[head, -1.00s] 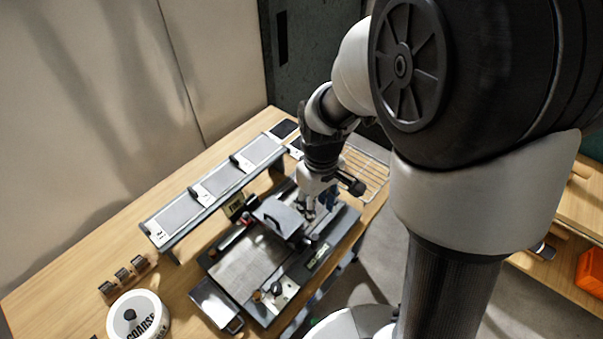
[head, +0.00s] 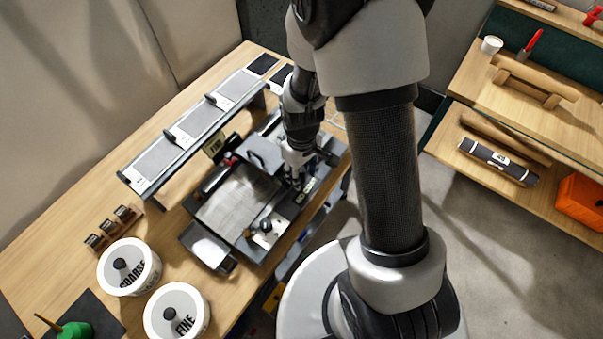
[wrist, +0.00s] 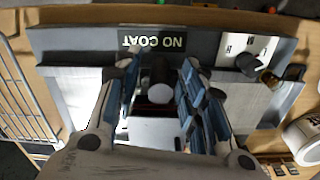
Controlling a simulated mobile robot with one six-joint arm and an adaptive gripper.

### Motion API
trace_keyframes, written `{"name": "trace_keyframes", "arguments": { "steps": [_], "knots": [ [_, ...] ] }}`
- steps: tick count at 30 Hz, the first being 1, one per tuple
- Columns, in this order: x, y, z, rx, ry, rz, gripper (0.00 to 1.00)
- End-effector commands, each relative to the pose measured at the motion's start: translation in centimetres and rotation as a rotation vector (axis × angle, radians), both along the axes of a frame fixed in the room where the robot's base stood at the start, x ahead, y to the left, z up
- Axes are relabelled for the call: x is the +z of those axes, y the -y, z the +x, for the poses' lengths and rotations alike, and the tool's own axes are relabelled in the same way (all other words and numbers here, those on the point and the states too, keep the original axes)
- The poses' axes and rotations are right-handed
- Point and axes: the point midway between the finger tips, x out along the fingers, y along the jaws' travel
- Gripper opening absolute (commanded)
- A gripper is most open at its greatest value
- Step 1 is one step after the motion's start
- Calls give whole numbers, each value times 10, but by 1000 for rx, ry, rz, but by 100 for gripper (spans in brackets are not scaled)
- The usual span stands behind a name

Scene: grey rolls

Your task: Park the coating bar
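The coater (head: 218,224) stands on the wooden bench, with a flat grey bed (head: 237,200) and a raised grey plate (head: 264,152) across its far end. My gripper (head: 294,180) is low over the coater's right side, beside that plate. In the wrist view my gripper (wrist: 158,72) points down, its blue-padded fingers apart, one on each side of a dark knob (wrist: 160,70) with a pale round part below it. Narrow gaps seem to separate pads and knob. A "NO COAT" strip (wrist: 152,42) lies beyond the fingertips. I cannot single out the coating bar with certainty.
A long raised rack (head: 200,130) with grey panels runs behind the coater. White tubs marked COARSE (head: 130,270) and FINE (head: 176,314) stand at the front left. A wire rack (wrist: 28,92) lies left in the wrist view. Shelves with an orange bin (head: 580,200) are at right.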

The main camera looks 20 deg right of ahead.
Motion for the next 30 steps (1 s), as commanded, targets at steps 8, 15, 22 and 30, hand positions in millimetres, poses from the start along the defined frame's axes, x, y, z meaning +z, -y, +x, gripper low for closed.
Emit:
{"name": "trace_keyframes", "arguments": {
  "steps": [8, 15, 22, 30],
  "knots": [
    [-4, 0, 0, 0, 0, 0, 38],
    [-4, 0, 0, 0, 0, 0, 27],
    [-4, 0, 0, 0, 0, 0, 11],
    [-4, 0, 0, 0, 0, 0, 0]
  ]
}}
